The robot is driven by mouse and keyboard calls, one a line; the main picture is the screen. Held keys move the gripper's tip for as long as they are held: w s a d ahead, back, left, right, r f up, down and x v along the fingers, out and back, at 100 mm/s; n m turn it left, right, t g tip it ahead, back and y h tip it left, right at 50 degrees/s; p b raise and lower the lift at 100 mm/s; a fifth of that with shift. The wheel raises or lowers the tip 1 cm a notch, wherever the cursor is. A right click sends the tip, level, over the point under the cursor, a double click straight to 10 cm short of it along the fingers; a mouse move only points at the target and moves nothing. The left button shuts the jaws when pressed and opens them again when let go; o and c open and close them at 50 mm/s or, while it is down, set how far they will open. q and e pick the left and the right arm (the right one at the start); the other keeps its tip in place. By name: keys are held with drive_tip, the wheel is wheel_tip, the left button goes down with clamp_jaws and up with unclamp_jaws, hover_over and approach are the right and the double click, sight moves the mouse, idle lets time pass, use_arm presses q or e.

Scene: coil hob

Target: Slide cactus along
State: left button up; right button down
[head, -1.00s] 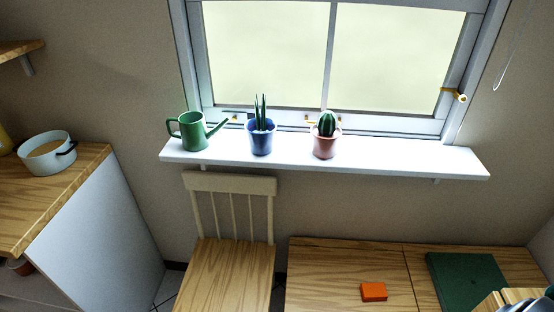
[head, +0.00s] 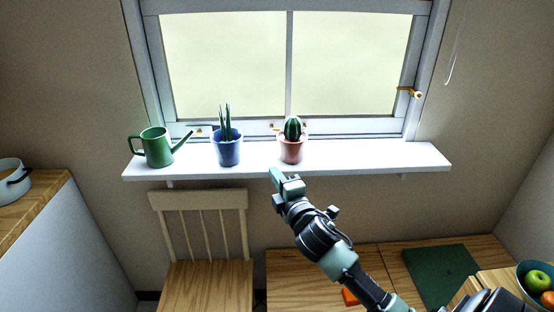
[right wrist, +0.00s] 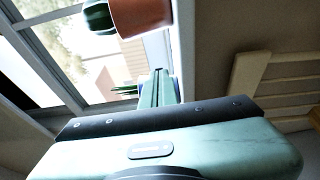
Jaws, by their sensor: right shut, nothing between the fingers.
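The cactus (head: 293,128) is round, green and striped, in a terracotta pot (head: 291,151) standing upright on the white windowsill (head: 385,159). In the right wrist view the pot (right wrist: 140,14) and part of the cactus (right wrist: 99,18) show at the top, cut off by the frame. My right gripper (head: 275,174) is shut and empty, at the sill's front edge, just below and left of the pot in the head view. Its closed fingers also show in the right wrist view (right wrist: 158,88), apart from the pot. My left gripper is not in view.
A blue pot (head: 228,153) with a spiky plant stands left of the cactus, and a green watering can (head: 157,148) further left. The sill right of the cactus is clear. A chair (head: 200,196) and a wooden table (head: 300,285) stand below.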

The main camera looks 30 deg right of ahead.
sight(277, 165)
drive_tip(key=p+x, duration=0.1)
drive_tip(key=x, duration=0.9)
drive_tip(key=shift+w, duration=0.15)
drive_tip(key=s+d+p, duration=0.1)
drive_tip(key=s+d, duration=0.1)
drive_tip(key=d, duration=0.1)
drive_tip(key=shift+s+p, duration=0.15)
drive_tip(key=shift+p, duration=0.15)
drive_tip(key=shift+s+d, duration=0.2)
drive_tip(key=shift+w, duration=0.1)
